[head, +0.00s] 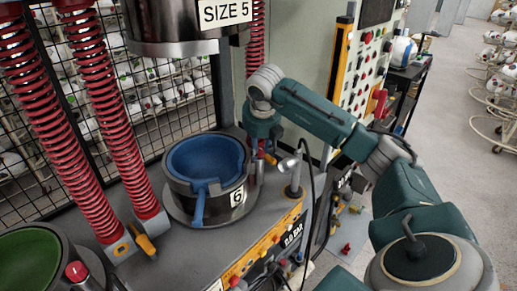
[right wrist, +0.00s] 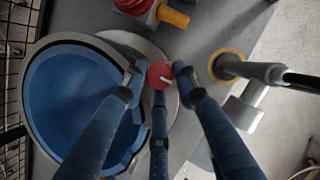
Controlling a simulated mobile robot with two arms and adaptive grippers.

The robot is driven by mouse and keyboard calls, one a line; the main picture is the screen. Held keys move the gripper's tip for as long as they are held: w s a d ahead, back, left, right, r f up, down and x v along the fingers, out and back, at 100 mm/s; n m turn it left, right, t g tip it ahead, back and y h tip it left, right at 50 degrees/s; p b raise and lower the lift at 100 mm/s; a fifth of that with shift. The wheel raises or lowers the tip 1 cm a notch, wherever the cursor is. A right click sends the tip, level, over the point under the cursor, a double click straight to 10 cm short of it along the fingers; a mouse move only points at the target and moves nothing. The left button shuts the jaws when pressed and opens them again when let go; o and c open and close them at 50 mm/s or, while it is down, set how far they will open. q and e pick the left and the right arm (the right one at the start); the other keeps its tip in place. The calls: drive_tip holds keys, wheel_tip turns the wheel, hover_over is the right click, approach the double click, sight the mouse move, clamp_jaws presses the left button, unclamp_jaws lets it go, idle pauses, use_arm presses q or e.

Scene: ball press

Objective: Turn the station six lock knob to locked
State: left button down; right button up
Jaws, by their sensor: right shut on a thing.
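The station six lock knob (right wrist: 160,75) is red with a pale pointer mark and shows in the right wrist view beside the blue mould's rim. My right gripper (right wrist: 159,82) has its blue fingers around the knob, shut on it. In the head view my right gripper (head: 264,148) points down at the right of the station marked 6, and the knob is hidden there. The blue mould (head: 205,158) sits in its dark round holder (head: 222,197). I cannot tell from the pointer whether the knob stands at locked. My left gripper is out of view.
A dark press head (head: 185,45) marked SIZE 5 hangs above the mould. Red springs (head: 105,130) stand to the left. A grey post (head: 293,185) with a black cable stands close right of my gripper. A green mould (head: 30,262) is at lower left.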

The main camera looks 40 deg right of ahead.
drive_tip(key=shift+w+d+r, duration=0.1)
drive_tip(key=shift+d+r, duration=0.15)
drive_tip(key=shift+r, duration=0.05)
drive_tip(key=o, duration=1.1)
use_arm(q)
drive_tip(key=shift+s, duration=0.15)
use_arm(e)
drive_tip(key=shift+f, duration=0.15)
drive_tip(key=v, duration=1.2)
